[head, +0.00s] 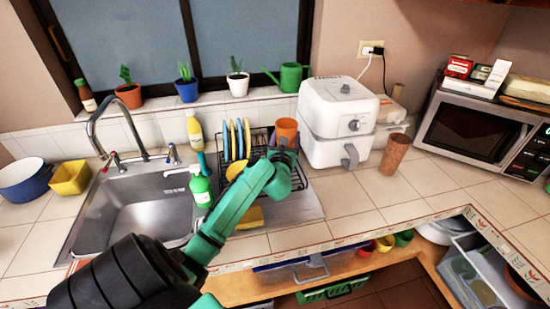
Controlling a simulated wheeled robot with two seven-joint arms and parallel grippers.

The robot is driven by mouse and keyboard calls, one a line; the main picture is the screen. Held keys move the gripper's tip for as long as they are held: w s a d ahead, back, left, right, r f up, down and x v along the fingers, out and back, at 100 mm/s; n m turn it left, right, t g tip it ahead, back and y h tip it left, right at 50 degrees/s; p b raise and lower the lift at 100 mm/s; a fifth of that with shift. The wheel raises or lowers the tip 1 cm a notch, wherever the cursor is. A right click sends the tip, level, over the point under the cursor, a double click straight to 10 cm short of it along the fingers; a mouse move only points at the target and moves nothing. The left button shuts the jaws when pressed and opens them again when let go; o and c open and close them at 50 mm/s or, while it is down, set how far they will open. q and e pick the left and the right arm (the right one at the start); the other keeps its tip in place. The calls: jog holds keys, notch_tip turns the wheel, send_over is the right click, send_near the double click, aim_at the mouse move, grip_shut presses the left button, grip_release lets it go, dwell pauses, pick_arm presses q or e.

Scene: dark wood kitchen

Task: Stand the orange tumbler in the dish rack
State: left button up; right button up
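The orange tumbler (287,128) is upright at the right part of the dish rack (318,186), near the white appliance. My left gripper (285,143) is at the tumbler's lower part, with its fingers around it. My wrist hides the tumbler's base, so I cannot tell whether it rests on the rack or is held above it, or whether the fingers press on it. The rack is dark wire on a grey drain board, and several plates stand in its left part. My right gripper is not in view.
The white air fryer (338,115) stands close to the rack's right side. A brown cup (394,154) is right of it. A green spray bottle (201,187) and the sink (140,215) are left of the rack. The counter in front of the brown cup is clear.

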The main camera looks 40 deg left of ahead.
pick_arm(q)
notch_tip(320, 180, down, 16)
jog(key=b, duration=0.6)
jog(key=shift+w+d+r, duration=0.1)
jog(key=shift+d, duration=0.05)
jog(key=shift+r, duration=0.1)
jog(key=o, duration=1.4)
jog(key=shift+d, duration=0.1)
jog(key=v, duration=1.2)
